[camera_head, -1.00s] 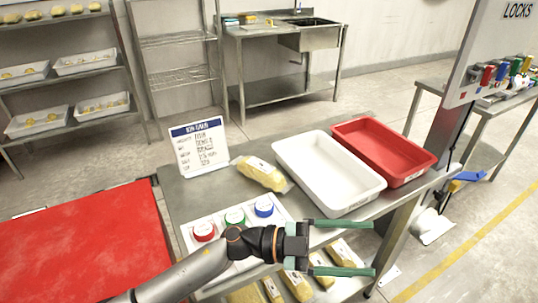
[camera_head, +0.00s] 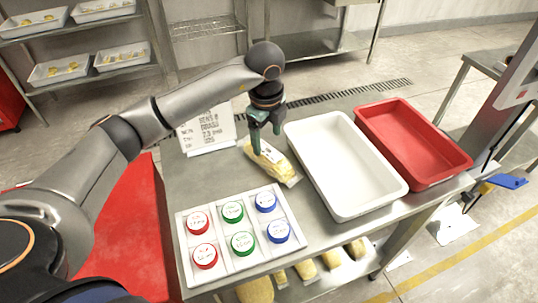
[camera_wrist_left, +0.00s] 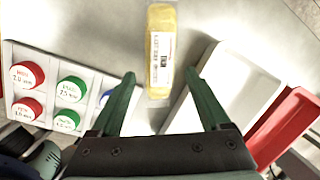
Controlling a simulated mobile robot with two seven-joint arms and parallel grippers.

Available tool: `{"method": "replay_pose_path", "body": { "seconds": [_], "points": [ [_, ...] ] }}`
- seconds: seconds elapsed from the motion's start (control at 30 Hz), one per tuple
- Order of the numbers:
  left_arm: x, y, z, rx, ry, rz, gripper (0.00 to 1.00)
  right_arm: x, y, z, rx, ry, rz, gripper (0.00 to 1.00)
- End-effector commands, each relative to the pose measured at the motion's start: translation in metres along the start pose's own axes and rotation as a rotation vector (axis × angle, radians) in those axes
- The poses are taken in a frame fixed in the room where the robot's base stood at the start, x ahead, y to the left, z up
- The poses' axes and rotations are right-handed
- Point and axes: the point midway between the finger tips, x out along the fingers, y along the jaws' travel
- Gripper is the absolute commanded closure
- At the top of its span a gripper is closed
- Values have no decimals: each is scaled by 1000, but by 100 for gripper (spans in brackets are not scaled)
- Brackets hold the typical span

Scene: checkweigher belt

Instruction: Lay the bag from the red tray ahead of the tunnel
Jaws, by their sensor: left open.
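A yellow bag (camera_head: 278,166) with a white label lies on the steel table, between the white tray (camera_head: 325,170) and the sign card; it also shows in the left wrist view (camera_wrist_left: 161,50). The red tray (camera_head: 419,158) stands right of the white tray and looks empty. My left gripper (camera_head: 266,142) points down at the bag's far end and is open. In the left wrist view its fingertips (camera_wrist_left: 160,77) are on either side of the bag's near end; contact is not clear. I cannot make out a tunnel. My right gripper is out of view.
A white holder (camera_head: 222,256) with several red, green and blue round weights sits at the table's front left. The sign card (camera_head: 207,130) stands behind it. A red surface (camera_head: 125,240) lies to the left. Several yellow bags (camera_head: 305,268) lie on the shelf below.

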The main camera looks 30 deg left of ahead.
Motion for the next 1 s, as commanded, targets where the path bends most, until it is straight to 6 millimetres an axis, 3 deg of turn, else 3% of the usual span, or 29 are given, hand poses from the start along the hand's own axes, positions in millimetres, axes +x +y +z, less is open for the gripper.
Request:
{"method": "replay_pose_path", "body": {
  "seconds": [0.1,0.37,0.6,0.93,1.0],
  "points": [
    [20,0,-1,1,2,3,20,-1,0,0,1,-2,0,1],
    [41,1,-1,3,3,2,20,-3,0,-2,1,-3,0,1],
    [76,2,-1,3,4,1,20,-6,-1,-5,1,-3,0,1],
    [84,2,-1,4,3,-1,20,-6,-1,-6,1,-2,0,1],
    [84,2,-1,4,3,-1,28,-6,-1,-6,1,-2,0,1]
  ]
}}
